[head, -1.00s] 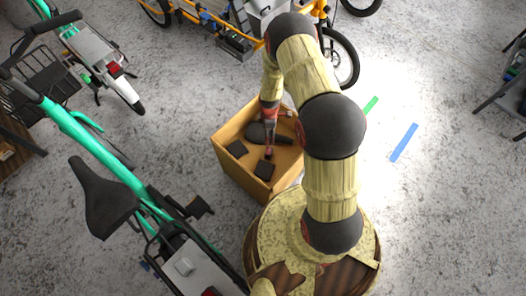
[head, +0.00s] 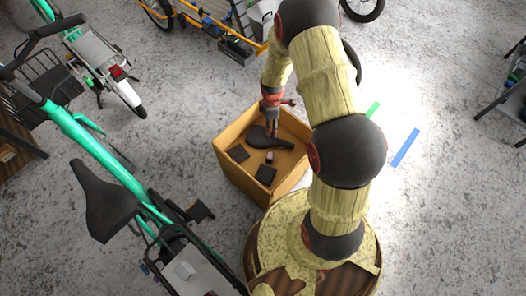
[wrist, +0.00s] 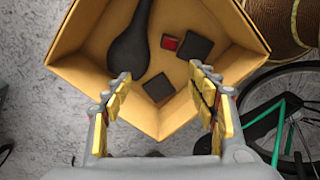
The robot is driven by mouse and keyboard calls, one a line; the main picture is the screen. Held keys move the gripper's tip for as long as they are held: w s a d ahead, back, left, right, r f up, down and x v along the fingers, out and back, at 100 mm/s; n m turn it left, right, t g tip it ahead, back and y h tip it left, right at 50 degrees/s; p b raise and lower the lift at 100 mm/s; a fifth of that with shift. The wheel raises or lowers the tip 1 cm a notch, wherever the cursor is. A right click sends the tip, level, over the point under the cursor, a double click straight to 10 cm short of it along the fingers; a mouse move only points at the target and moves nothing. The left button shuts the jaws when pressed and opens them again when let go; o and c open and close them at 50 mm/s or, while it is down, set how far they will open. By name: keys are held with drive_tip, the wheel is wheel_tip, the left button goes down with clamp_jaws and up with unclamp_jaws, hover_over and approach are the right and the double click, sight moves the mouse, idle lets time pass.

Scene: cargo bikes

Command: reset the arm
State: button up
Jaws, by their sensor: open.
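My gripper (head: 271,124) is in the head view above the far part of an open orange-brown box (head: 232,180). In the wrist view my gripper (wrist: 160,95) has its two fingers spread wide apart with nothing between them. The box (wrist: 85,62) holds a black bike saddle (head: 268,139), two dark flat square pads (head: 238,153) (head: 265,175) and a small red item (head: 269,157). The saddle (wrist: 130,50) and the red item (wrist: 170,43) also show in the wrist view, below and beyond the fingers. My arm hides part of the box's right side in the head view.
A teal bike with a black saddle (head: 105,200) stands close at the left. Another teal bike (head: 105,70) and an orange cargo bike (head: 225,40) stand farther back. Green tape (head: 373,109) and blue tape (head: 405,148) mark open floor at the right.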

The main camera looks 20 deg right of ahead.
idle(0.3)
drive_tip(key=s+a+r+m+g, duration=0.2)
drive_tip(key=s+r+m, duration=0.3)
drive_tip(key=s+m, duration=0.3)
drive_tip(key=s+a+r+m+t, duration=0.1)
drive_tip(key=s+r, duration=0.3)
drive_tip(key=r, duration=1)
drive_tip(key=s+a+r+m+t, duration=0.2)
drive_tip(key=s+a+r+t, duration=0.2)
drive_tip(key=r, duration=1)
drive_tip(key=s+a+r+m+t+p, duration=0.1)
drive_tip(key=s+r, duration=0.5)
drive_tip(key=r, duration=0.8)
drive_tip(key=shift+s+a+r+m+t, duration=0.25)
drive_tip(key=shift+a+m+t, duration=0.5)
drive_tip(key=shift+a, duration=0.5)
